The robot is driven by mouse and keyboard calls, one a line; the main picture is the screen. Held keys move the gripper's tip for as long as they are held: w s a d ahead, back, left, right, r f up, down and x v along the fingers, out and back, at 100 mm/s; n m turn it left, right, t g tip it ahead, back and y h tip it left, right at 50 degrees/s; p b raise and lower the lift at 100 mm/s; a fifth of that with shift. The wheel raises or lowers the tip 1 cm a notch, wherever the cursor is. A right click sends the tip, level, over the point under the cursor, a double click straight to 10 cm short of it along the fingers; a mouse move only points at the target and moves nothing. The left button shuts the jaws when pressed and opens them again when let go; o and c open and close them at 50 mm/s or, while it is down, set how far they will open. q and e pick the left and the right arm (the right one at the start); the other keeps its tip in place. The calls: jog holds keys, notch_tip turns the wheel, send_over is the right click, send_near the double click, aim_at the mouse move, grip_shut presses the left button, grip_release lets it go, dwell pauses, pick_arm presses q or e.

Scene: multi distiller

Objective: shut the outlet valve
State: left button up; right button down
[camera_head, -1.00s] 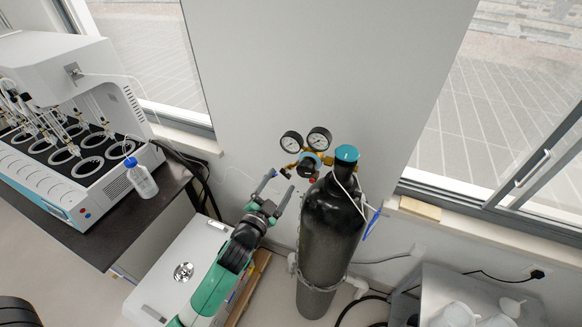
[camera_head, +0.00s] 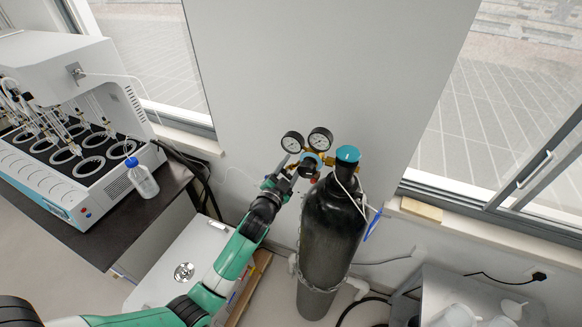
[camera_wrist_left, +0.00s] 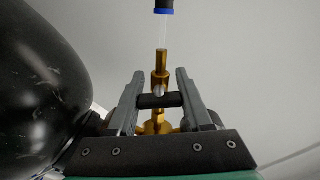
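The dark gas cylinder (camera_head: 327,232) stands upright against the wall and carries a brass regulator with two round gauges (camera_head: 320,139). The outlet valve's black bar handle shows on a brass stem in the left wrist view (camera_wrist_left: 158,101). My left gripper (camera_head: 291,167) is at the regulator's left side and largely hides this valve in the head view. In the left wrist view the gripper's fingers (camera_wrist_left: 160,96) stand one on each side of the black handle. The handle spans the gap, and both its ends meet the fingers. My right gripper is out of view.
A white distiller (camera_head: 75,150) sits on a dark bench at left with a blue-capped bottle (camera_head: 142,180). A white cabinet (camera_head: 185,255) stands below my left arm. A grey cart (camera_head: 450,290) is at lower right. Windows flank the bare wall.

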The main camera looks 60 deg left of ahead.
pick_arm(q)
grip_shut()
jog(key=shift+r+m, duration=0.1)
jog(key=shift+m, duration=0.8)
jog(key=o, duration=0.9)
grip_release()
jog(key=shift+c, duration=0.2)
jog(key=shift+d, duration=0.1)
